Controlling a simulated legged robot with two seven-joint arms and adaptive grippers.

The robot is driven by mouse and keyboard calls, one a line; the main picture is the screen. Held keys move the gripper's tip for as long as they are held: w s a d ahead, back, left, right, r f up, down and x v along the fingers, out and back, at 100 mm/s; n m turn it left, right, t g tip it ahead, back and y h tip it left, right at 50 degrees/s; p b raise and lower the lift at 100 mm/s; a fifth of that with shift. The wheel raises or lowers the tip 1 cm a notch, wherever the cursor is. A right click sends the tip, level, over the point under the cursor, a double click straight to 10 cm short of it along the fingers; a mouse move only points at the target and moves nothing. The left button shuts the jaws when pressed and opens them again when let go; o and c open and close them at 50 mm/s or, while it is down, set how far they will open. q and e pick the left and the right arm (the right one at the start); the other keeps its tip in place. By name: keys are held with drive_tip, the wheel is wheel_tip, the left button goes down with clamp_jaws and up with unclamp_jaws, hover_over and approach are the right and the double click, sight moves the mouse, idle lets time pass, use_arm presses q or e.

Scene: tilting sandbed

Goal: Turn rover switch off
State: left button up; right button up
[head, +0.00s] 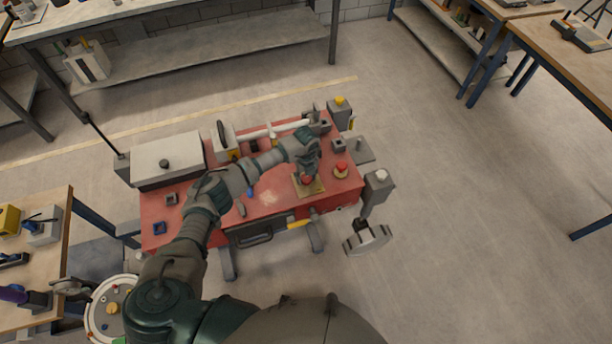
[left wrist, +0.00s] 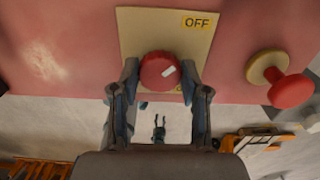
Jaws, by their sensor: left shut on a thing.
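The rover is a red-topped body (head: 275,200). Its switch is a round red knob (left wrist: 160,70) with a white mark, on a tan plate (left wrist: 140,25). The plate also shows in the head view (head: 318,187). A yellow OFF label (left wrist: 196,22) is at the plate's far right corner. The white mark lies right of the knob's middle, slanting up to the right. Another yellow label near the knob is mostly hidden. My left gripper (head: 307,178) points down over the plate; in the left wrist view its fingers (left wrist: 158,80) are shut on the knob. My right gripper is not seen.
A red mushroom button (head: 341,170) stands right of the plate. A pale box (head: 166,160) and a white tube (head: 275,131) sit on the rover. A wheel (head: 368,240) juts out at its front right. Open floor (head: 460,200) lies to the right.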

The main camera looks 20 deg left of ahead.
sight(306, 178)
use_arm(q)
drive_tip(key=shift+s+f, duration=0.2)
drive_tip(key=shift+f, duration=0.05)
drive_tip(key=o, duration=1.1)
drive_tip(key=shift+w, duration=0.1)
drive_tip(key=shift+o, duration=0.2)
drive_tip(key=shift+w+r, duration=0.1)
wheel_tip(306, 178, up, 12)
